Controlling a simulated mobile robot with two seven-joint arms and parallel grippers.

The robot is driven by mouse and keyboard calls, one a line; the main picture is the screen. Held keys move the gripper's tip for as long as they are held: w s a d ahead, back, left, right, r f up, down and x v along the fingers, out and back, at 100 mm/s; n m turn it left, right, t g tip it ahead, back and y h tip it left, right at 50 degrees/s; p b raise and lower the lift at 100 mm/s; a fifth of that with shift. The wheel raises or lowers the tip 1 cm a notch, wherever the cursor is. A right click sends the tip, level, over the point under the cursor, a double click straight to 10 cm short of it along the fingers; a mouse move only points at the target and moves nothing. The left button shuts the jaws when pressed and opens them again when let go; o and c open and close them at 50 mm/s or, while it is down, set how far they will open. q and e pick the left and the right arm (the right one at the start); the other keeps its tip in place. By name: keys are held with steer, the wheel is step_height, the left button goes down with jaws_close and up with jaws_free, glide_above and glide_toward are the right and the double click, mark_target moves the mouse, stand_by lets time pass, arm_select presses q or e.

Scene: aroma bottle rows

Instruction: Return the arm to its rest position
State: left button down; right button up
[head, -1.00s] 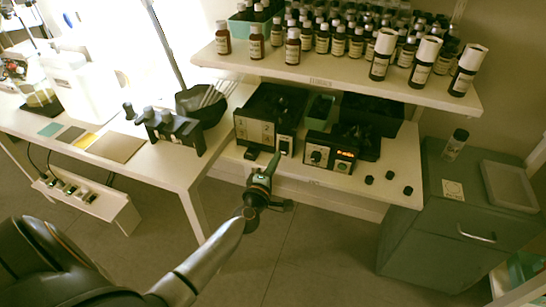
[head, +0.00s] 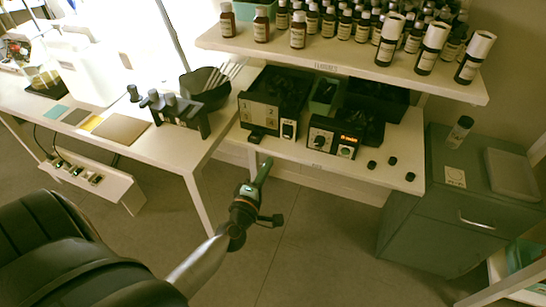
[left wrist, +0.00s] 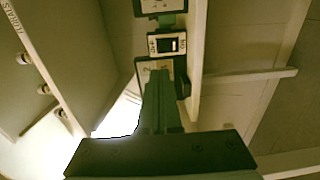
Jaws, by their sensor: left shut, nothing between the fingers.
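My left gripper (head: 265,166) is in the middle of the head view. Its arm comes in from the lower left. The fingers are together with nothing between them, and they point up toward the front edge of the lower shelf, apart from the devices there. In the left wrist view the closed fingers (left wrist: 160,105) point at a device with a black-and-white switch (left wrist: 168,44). My right gripper is in neither view.
A shelf (head: 340,62) holds rows of brown bottles. Below it stand a black device (head: 262,118) and a control box with a lit display (head: 333,137). Black caps (head: 393,161) lie to the right. A grey cabinet (head: 470,210) stands at right. The floor is open.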

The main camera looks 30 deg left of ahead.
arm_select(q)
steer(key=shift+d, duration=0.1)
steer(key=s+d+f+m+g+h+p, duration=0.2)
steer(key=s+d+m+g+h+p, duration=0.1)
steer(key=s+d+m, duration=0.4)
steer(key=s+d+f+m+g+h+p, duration=0.2)
steer(key=s+d+m+g+p, duration=0.3)
steer(key=s+m, duration=0.6)
steer(key=d+m+h+p, duration=0.1)
steer(key=m, duration=0.3)
steer(key=shift+s+d+f+m+p, duration=0.2)
steer(key=shift+d+f+m+p, duration=0.1)
steer(key=shift+d+p, duration=0.1)
